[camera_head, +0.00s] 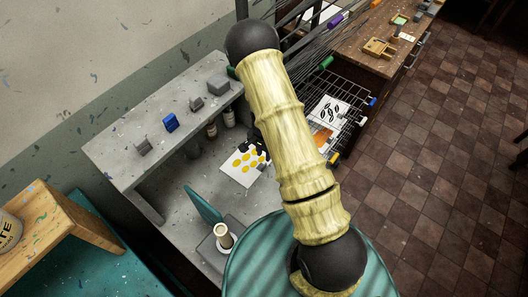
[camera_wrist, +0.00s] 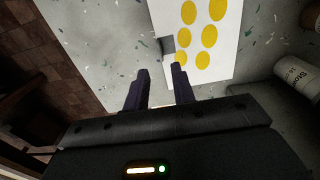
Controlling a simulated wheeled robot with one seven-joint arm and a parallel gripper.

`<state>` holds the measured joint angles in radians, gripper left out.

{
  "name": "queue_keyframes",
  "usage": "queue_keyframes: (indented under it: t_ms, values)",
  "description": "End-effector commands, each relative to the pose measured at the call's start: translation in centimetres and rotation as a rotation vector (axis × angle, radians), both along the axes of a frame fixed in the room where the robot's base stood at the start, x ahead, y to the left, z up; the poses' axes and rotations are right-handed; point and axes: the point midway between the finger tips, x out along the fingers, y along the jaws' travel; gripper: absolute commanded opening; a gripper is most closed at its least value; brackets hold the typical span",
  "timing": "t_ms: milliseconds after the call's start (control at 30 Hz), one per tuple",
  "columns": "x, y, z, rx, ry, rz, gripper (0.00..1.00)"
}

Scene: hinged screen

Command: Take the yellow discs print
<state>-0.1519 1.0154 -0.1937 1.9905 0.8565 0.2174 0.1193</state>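The yellow discs print (camera_head: 239,171) is a white sheet with several yellow discs, lying on the grey lower worktop in the head view. It also shows in the wrist view (camera_wrist: 213,55), at the upper right. My gripper (camera_wrist: 159,69) is open, its two dark fingers apart with grey worktop showing between them. The right finger overlaps the sheet's near left corner in the picture; I cannot tell whether it touches. A small grey block (camera_wrist: 168,45) is at the sheet's left edge. In the head view my arm hides part of the area around the gripper.
A wire rack (camera_head: 345,92) with other prints stands to the right. A raised grey shelf (camera_head: 125,139) holds a blue block (camera_head: 171,123) and grey blocks. Bottles stand under it; one labelled bottle (camera_wrist: 298,75) shows at the wrist view's right. A teal panel (camera_head: 203,205) stands nearer.

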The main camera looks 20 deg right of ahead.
Motion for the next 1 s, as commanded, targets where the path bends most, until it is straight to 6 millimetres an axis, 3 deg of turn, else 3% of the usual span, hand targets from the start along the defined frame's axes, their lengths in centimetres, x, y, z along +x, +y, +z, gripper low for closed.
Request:
queue_keyframes:
  t_ms: [233, 633, 967, 1000]
  values:
    - [0.0, 0.0, -0.9, 0.001, 0.001, 0.001, 0.25]
    - [0.0, 0.0, -5.6, 0.0, 0.001, 0.0, 0.25]
    - [0.0, 0.2, -8.3, 0.001, 0.001, 0.006, 0.25]
    - [0.0, 0.2, -8.1, 0.001, 0.001, 0.005, 0.22]
